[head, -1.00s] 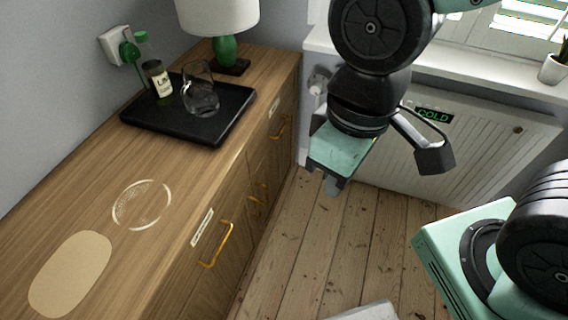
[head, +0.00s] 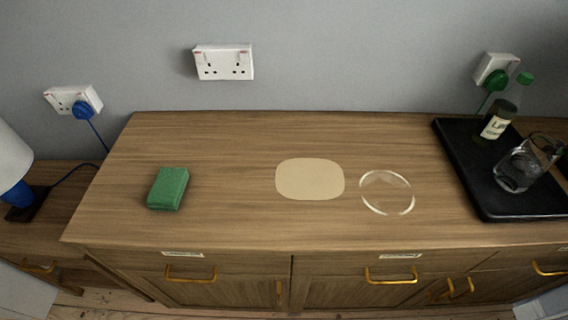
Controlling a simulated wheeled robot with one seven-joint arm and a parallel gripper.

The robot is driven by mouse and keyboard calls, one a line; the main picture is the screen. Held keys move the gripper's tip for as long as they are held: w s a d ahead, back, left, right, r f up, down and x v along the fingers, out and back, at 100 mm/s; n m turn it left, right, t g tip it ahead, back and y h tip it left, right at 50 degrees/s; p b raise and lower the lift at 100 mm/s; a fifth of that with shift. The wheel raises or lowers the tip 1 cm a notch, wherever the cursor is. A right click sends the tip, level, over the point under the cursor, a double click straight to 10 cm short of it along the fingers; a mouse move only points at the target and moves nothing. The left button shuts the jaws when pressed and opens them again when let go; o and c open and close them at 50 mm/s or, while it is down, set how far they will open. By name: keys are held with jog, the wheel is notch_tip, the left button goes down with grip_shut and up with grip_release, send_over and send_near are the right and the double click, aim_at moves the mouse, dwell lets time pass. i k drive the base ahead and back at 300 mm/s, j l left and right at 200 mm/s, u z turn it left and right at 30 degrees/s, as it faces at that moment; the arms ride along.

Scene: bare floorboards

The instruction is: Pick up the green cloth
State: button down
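A green cloth (head: 168,188), a small folded block shape, lies on the left part of the wooden sideboard top (head: 230,215) in the head view. Nothing touches it. My gripper is not in the head view now, so its state and its distance from the cloth are hidden.
A black tray (head: 462,165) at the right holds a bottle (head: 497,122) and a glass (head: 524,163). A pale oval patch (head: 310,179) and a whitish ring mark (head: 387,192) lie mid-top. A lamp (head: 12,165) stands far left. The top around the cloth is clear.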

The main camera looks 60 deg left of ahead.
aim_at(166, 193)
jog(key=u, duration=2.55)
